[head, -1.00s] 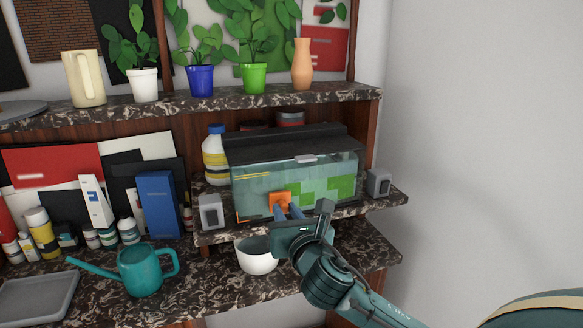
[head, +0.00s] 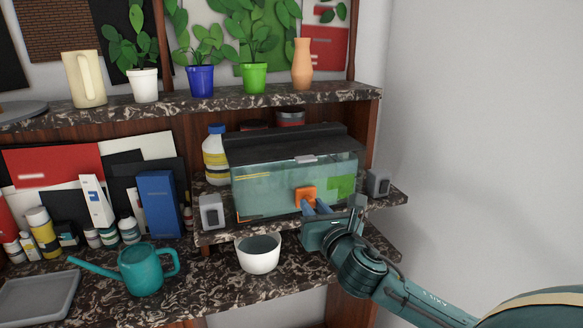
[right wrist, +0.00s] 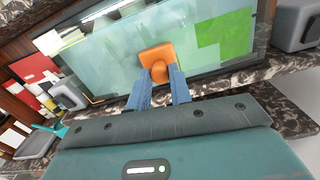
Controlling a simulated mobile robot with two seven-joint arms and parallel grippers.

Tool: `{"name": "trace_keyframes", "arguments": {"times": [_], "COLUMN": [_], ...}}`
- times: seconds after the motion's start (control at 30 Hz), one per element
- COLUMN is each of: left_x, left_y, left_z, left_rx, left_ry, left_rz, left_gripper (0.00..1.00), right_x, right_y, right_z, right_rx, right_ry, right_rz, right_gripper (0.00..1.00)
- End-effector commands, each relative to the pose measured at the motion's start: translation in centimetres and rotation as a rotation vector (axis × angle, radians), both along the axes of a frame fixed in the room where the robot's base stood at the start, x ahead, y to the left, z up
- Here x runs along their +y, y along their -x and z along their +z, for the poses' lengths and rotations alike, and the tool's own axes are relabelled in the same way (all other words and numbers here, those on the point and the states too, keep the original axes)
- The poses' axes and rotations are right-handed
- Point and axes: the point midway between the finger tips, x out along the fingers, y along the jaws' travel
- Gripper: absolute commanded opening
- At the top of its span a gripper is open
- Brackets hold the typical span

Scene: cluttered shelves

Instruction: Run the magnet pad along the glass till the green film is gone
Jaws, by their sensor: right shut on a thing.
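The fish tank (head: 265,190) with a black lid stands on the raised marble shelf. An orange magnet pad (head: 305,195) is against its front glass, and it also shows in the right wrist view (right wrist: 157,57). My right gripper (head: 313,207) is shut on the pad's knob, with blue fingers either side of it in the right wrist view (right wrist: 160,75). Green film (head: 341,186) is on the right part of the glass, right of the pad; it is a stepped patch in the right wrist view (right wrist: 225,37). The glass left of the pad looks clear of green. My left gripper is not in view.
Grey speaker-like boxes stand left (head: 212,212) and right (head: 379,182) of the tank. A white bowl (head: 258,256) and a teal watering can (head: 147,268) are on the lower counter. A white bottle (head: 214,160) stands behind the tank's left end.

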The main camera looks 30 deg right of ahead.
Motion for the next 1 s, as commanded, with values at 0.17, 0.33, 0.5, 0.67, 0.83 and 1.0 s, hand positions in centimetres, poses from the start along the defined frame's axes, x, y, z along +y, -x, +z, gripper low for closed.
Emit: {"name": "trace_keyframes", "arguments": {"times": [0.17,0.33,0.5,0.67,0.83,1.0], "left_x": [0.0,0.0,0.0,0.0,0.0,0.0], "left_y": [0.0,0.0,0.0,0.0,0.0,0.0], "left_z": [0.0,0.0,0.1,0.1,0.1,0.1], "left_rx": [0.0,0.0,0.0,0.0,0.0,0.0], "left_ry": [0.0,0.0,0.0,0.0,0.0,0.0], "left_rz": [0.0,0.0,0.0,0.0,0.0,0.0], "left_gripper": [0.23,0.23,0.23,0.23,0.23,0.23], "right_x": [0.0,-0.9,-2.2,-3.5,-4.8,-5.7], "right_y": [0.0,0.2,0.5,0.8,1.2,1.4], "right_z": [0.0,0.0,-0.1,0.0,-0.1,0.0], "right_rx": [-0.001,0.001,0.002,0.002,0.002,0.001], "right_ry": [0.001,0.004,0.004,0.004,0.004,0.003], "right_rz": [0.0,-0.002,-0.003,-0.003,-0.003,-0.001], "right_gripper": [0.04,0.04,0.04,0.04,0.04,0.04]}}
